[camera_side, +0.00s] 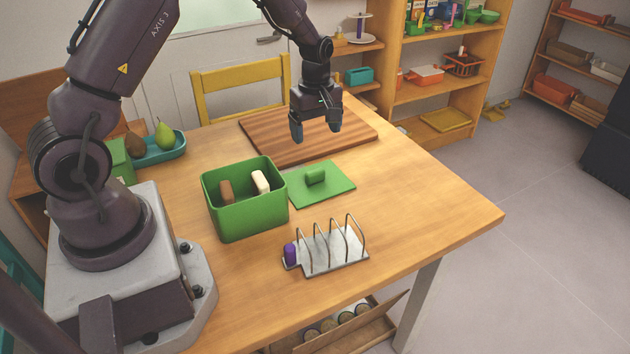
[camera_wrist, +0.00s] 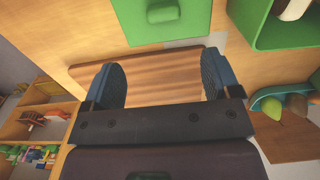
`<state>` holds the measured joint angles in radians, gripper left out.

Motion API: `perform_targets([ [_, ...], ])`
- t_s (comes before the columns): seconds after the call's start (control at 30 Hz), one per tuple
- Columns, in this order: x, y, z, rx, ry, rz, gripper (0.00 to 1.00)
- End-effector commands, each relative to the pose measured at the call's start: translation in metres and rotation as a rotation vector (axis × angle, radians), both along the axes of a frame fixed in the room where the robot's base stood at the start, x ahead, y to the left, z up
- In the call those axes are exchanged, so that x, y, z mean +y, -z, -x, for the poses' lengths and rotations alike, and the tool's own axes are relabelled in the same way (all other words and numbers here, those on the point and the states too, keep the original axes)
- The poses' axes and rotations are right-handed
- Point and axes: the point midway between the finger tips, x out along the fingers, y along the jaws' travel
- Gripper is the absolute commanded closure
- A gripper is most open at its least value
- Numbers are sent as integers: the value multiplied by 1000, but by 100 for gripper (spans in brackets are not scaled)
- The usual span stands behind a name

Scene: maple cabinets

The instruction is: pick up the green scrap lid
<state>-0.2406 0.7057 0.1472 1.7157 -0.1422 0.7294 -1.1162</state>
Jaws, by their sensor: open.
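The green scrap lid (camera_side: 335,188) is a flat square plate with a small block handle (camera_side: 316,176) on top. It lies flat on the table, just right of the green bin in the side view. In the wrist view the lid (camera_wrist: 195,22) is at the top centre, its upper edge cut off, its handle (camera_wrist: 163,11) showing. My gripper (camera_side: 316,137) is open and empty, above the striped wooden board and behind the lid. In the wrist view its two blue fingers (camera_wrist: 162,84) are spread apart with the board between and beyond them.
The open green bin (camera_side: 247,214) beside the lid holds a brown and a cream block. A wire rack (camera_side: 328,252) stands in front. The wooden board (camera_side: 275,143) lies behind. A teal dish with pears (camera_side: 163,149) is at the left. The table's right side is clear.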

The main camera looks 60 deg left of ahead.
Motion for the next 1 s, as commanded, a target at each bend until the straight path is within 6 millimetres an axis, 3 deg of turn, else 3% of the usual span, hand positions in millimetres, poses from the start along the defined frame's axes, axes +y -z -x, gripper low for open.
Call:
perform_targets([
  [0.1,-1,26,1,6,1,3,17],
  [0.3,-1,56,1,3,3,2,17],
  [0.53,-2,73,3,3,4,2,17],
  [0.8,-5,110,6,2,4,1,17],
  [1.0,-6,116,5,0,4,1,17],
])
